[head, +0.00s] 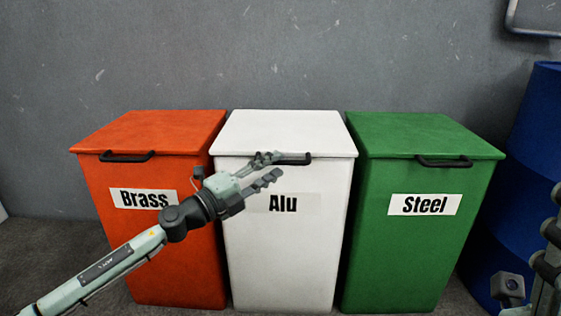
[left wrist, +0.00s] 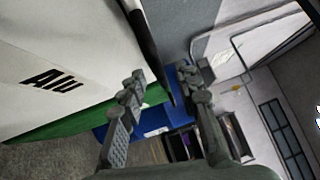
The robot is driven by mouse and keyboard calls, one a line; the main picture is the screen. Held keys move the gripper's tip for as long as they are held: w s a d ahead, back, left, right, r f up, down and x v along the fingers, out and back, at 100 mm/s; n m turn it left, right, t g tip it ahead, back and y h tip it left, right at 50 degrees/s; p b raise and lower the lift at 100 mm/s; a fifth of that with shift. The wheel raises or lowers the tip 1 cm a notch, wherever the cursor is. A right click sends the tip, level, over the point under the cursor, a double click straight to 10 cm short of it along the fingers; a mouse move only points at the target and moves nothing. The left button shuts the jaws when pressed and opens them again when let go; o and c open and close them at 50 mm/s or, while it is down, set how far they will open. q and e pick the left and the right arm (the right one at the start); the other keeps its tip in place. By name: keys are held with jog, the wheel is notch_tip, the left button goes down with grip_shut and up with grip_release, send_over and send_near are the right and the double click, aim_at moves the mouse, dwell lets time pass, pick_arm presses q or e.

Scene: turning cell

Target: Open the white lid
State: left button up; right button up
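The white lid (head: 285,130) lies shut on the white bin (head: 285,240) labelled Alu, between two other bins. Its black handle (head: 298,159) is at the front edge. My left gripper (head: 273,167) is open at the left part of the handle; its upper finger overlaps the handle in the head view. In the left wrist view, the dark handle (left wrist: 146,40) shows as a bar running down between the two spread fingers of the left gripper (left wrist: 162,80). I cannot tell whether a finger touches it.
An orange-red Brass bin (head: 150,240) stands close on the left and a green Steel bin (head: 415,250) on the right, both with lids shut. A blue drum (head: 538,130) stands far right. A grey wall (head: 270,50) is behind the bins.

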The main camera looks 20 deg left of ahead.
pick_arm(q)
jog(key=shift+x, duration=1.35)
jog(key=shift+c, duration=0.6)
grip_shut()
